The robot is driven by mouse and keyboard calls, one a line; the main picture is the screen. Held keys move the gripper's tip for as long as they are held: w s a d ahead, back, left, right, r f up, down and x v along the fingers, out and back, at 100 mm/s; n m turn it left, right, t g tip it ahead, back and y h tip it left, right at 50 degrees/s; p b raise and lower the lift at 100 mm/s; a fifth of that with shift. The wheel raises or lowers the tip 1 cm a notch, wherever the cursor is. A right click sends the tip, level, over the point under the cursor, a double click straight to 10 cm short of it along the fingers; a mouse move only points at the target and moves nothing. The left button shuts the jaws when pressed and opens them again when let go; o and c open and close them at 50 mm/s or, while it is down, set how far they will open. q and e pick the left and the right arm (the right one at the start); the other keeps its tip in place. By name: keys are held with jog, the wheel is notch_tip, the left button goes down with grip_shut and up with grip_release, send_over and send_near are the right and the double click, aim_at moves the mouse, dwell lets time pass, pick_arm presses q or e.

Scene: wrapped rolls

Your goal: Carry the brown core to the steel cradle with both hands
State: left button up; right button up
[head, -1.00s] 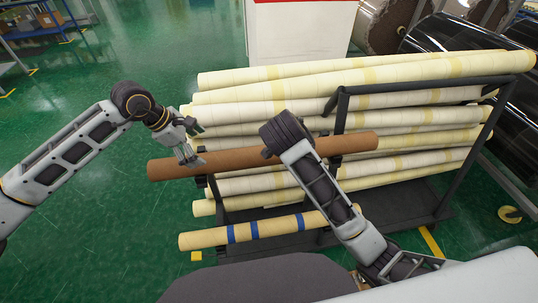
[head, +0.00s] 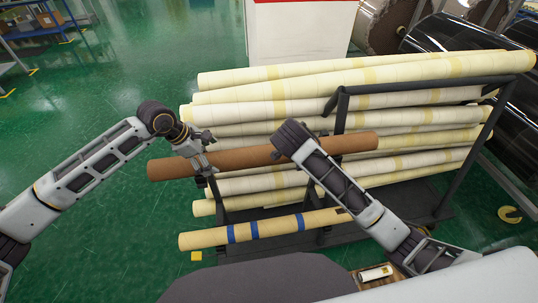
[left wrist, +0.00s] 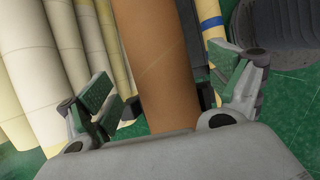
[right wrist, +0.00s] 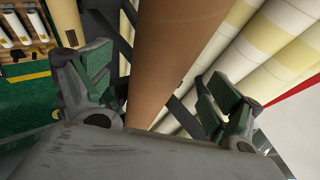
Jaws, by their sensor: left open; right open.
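The brown core (head: 235,157) is a long cardboard tube lying across the near side of a dark rack in the head view. My left gripper (head: 201,157) is at the core toward its left end. In the left wrist view the core (left wrist: 158,60) runs between the open fingers of that gripper (left wrist: 165,95). My right arm reaches over the core right of its middle, and its hand is hidden in the head view. In the right wrist view the core (right wrist: 170,50) passes between the open fingers of my right gripper (right wrist: 150,90). I cannot make out the steel cradle.
Several cream wrapped rolls (head: 270,118) lie stacked on the dark rack (head: 440,195) behind the core. A yellow roll with blue bands (head: 265,229) lies lower in front. A white cabinet (head: 298,35) stands behind.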

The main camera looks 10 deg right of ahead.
pick_arm(q)
jog(key=shift+x, duration=2.55)
pick_arm(e)
jog(key=shift+x, duration=2.55)
pick_arm(q)
jog(key=c, duration=1.9)
pick_arm(e)
jog(key=c, duration=1.9)
pick_arm(q)
jog(key=shift+r, duration=0.1)
pick_arm(e)
jog(key=shift+o, duration=0.2)
jog(key=shift+r, duration=0.1)
